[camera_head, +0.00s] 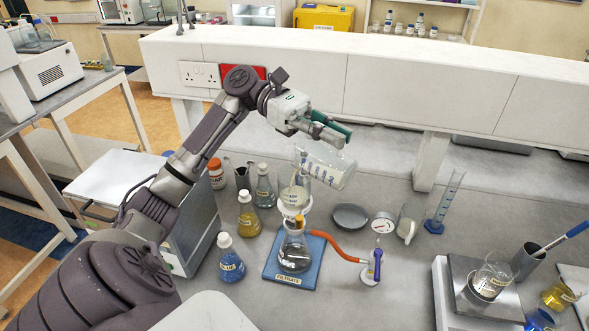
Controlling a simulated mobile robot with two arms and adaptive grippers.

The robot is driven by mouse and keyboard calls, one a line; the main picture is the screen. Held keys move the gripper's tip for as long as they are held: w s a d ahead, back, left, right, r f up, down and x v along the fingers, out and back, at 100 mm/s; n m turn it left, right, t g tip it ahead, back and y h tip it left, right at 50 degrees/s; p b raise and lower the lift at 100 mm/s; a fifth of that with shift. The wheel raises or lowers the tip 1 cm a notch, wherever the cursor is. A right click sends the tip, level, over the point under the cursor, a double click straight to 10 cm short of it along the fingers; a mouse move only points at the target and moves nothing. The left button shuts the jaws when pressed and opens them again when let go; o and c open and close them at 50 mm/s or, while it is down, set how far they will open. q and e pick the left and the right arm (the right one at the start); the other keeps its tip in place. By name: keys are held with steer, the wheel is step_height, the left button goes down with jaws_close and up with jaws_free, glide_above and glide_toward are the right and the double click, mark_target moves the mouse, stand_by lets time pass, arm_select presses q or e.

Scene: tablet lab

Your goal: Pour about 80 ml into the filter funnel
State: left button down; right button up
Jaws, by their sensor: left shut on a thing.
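My left gripper (328,133) is shut on a clear glass beaker (327,166) with blue markings. The beaker is strongly tilted, with its mouth toward the lower left, above the filter funnel (294,197). The funnel sits upright on top of a filter flask (295,252), which stands on a blue base labelled FILTRATE (289,279). A pale streak shows between the beaker's mouth and the funnel; I cannot clearly tell whether liquid is flowing. The flask holds some dark-looking content. The liquid level in the beaker is hard to read. My right gripper is not in view.
An orange hose (338,246) runs from the flask to a small blue-and-white fitting (372,267). Flasks of yellow (249,217) and blue liquid (230,262) stand close on the left. A grey dish (350,217), gauge (383,223) and measuring cylinder (446,205) stand right.

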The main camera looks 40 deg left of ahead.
mark_target(346, 161)
arm_select(q)
steer(key=d+y, duration=0.1)
steer(key=d+f+y+b, duration=0.1)
steer(key=d, duration=0.1)
steer(key=shift+f, duration=0.2)
steer(key=shift+w+d+r+y+p, duration=0.15)
steer(key=shift+d+y+p, duration=0.25)
steer(key=shift+p, duration=0.45)
steer(key=d+f+y+p, duration=0.1)
steer(key=d+f+y, duration=0.3)
steer(key=f+y, duration=0.3)
steer(key=d+f+g+y+p, duration=0.1)
steer(key=d+f+y, duration=0.4)
steer(key=f, duration=0.3)
steer(key=shift+w+f+g+y+p, duration=0.3)
steer(key=shift+w+y+p, duration=0.1)
steer(key=shift+y, duration=0.5)
